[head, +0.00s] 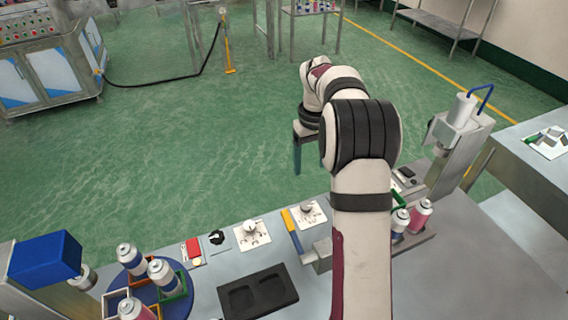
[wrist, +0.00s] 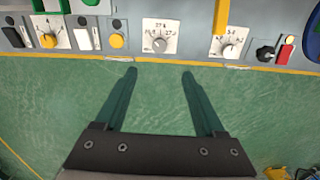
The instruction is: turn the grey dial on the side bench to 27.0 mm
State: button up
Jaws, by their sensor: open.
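The grey dial (wrist: 160,45) sits on a white scale plate on the bench edge, in the upper middle of the wrist view. In the head view the dial (head: 308,209) is left of my arm. The printed figures are too small to read surely, so its setting is unclear. My gripper (wrist: 159,72) is open and empty, its two teal fingers apart. In the wrist view the fingertips lie just below the dial plate, over green floor. In the head view my gripper (head: 309,167) hangs beyond the bench's far edge, apart from the dial.
A yellow bar (head: 292,230) and a white dial (head: 250,228) stand left of the grey dial in the head view. A black knob (wrist: 265,52) and yellow button (wrist: 117,40) are also near. Cans (head: 420,212) stand right of my arm.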

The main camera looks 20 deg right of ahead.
aim_at(306, 205)
notch_tip(306, 205, down, 16)
jog(key=shift+r, duration=0.15)
grip_shut()
dwell(0.3)
